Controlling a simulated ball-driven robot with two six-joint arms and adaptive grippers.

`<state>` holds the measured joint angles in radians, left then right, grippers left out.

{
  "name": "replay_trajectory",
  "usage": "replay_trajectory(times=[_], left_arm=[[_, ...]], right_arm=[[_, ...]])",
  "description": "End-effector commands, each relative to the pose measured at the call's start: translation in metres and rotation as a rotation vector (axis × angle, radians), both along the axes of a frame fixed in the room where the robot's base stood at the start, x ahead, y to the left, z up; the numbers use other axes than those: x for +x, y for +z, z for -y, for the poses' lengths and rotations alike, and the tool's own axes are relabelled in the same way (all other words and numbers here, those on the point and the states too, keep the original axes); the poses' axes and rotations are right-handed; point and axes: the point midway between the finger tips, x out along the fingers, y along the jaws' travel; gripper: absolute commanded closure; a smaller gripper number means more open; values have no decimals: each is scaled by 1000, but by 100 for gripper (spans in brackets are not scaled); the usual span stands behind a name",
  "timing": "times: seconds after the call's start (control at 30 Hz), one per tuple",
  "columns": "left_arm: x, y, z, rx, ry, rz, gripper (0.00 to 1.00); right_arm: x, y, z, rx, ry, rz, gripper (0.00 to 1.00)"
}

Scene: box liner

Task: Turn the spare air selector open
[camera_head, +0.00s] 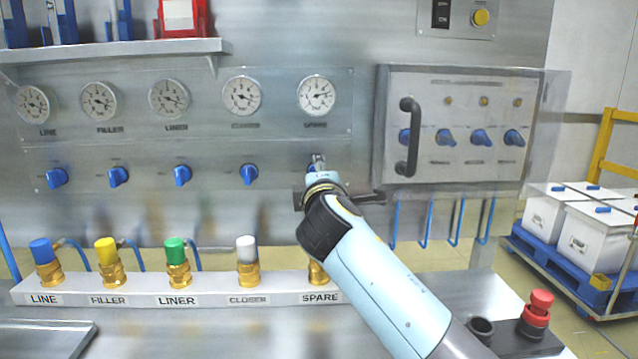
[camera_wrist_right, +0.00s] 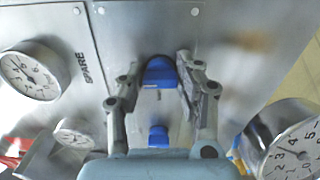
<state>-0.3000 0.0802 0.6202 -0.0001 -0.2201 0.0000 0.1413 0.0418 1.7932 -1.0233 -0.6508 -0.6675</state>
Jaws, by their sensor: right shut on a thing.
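The spare air selector is a blue knob on the steel panel under the SPARE gauge (camera_head: 317,95). In the head view my right gripper (camera_head: 317,164) and wrist cover nearly all of it. In the right wrist view the blue spare selector (camera_wrist_right: 160,73) sits between the two fingers of my right gripper (camera_wrist_right: 160,82), which is shut on it. The knob's exact turn angle is hard to read. My left gripper is not in view.
Other blue selectors, such as the closer selector (camera_head: 249,174), line the panel to the left. A control box (camera_head: 455,130) with a dark handle (camera_head: 410,137) juts out at right. Colored-cap fittings stand on a labelled rail (camera_head: 215,292) below. A red button (camera_head: 538,305) is at lower right.

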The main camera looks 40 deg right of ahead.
Motion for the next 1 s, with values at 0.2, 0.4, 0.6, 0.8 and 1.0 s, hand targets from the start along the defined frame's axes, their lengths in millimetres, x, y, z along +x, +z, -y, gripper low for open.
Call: replay_trajectory(times=[0.2, 0.4, 0.6, 0.8, 1.0], left_arm=[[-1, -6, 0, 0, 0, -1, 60], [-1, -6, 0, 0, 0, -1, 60], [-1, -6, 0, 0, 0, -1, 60], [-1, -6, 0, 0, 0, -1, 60], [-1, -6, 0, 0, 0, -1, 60]], right_arm=[[0, -3, 0, 52, -1, 27, 98], [0, -2, 0, 68, -1, 36, 98], [0, -2, 0, 69, -1, 37, 98], [0, -2, 0, 69, -1, 37, 56], [0, -1, 0, 67, -1, 38, 43]])
